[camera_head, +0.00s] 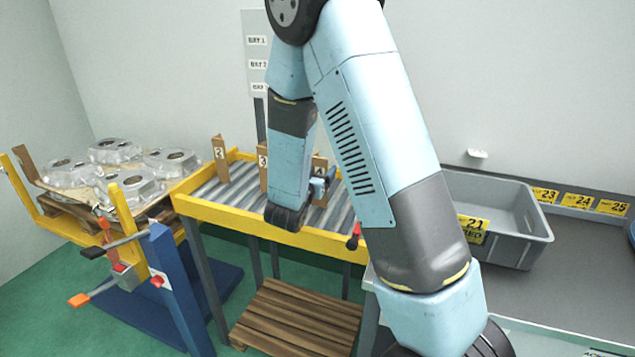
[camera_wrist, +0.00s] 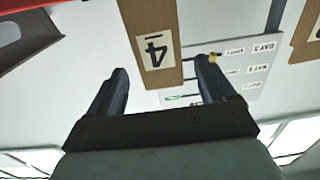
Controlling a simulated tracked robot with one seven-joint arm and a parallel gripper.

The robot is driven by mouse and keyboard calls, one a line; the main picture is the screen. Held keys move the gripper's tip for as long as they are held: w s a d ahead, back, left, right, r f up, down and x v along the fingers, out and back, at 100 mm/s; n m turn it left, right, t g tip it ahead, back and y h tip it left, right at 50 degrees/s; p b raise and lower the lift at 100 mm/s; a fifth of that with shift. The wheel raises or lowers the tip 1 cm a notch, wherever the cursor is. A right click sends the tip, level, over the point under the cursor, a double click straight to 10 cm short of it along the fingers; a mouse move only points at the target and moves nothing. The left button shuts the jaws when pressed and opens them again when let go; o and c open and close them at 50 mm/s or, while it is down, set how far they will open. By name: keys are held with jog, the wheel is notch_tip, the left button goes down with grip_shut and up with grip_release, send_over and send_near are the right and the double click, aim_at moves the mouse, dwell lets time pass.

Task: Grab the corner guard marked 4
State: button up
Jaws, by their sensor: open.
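The corner guard marked 4 (camera_head: 319,168) is a brown strip standing upright on the roller conveyor, partly hidden behind my arm and gripper. In the wrist view the guard marked 4 (camera_wrist: 150,38) hangs down from the top edge, its label upside down. My gripper (camera_wrist: 163,68) is open and empty. In the picture, the guard's end lies between the two fingertips, nearer the right one. Whether it is between them in depth, I cannot tell. In the head view my gripper (camera_head: 322,187) is close to the guard.
Guards marked 2 (camera_head: 220,160) and 3 (camera_head: 263,165) stand to the left on the yellow-railed conveyor (camera_head: 230,213). Castings (camera_head: 115,150) lie on a pallet at left. A grey crate (camera_head: 520,225) is at right. A bay sign (camera_wrist: 240,70) shows behind the guard.

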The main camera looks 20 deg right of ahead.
jog(key=shift+r+x, duration=0.15)
jog(key=shift+x, duration=1.3)
jog(key=shift+r+x, duration=0.15)
jog(key=shift+x, duration=1.35)
jog(key=shift+a, duration=0.1)
jog(key=shift+c, duration=0.5)
jog(key=c, duration=1.2)
jog(key=shift+r, duration=0.15)
jog(key=shift+c, duration=0.2)
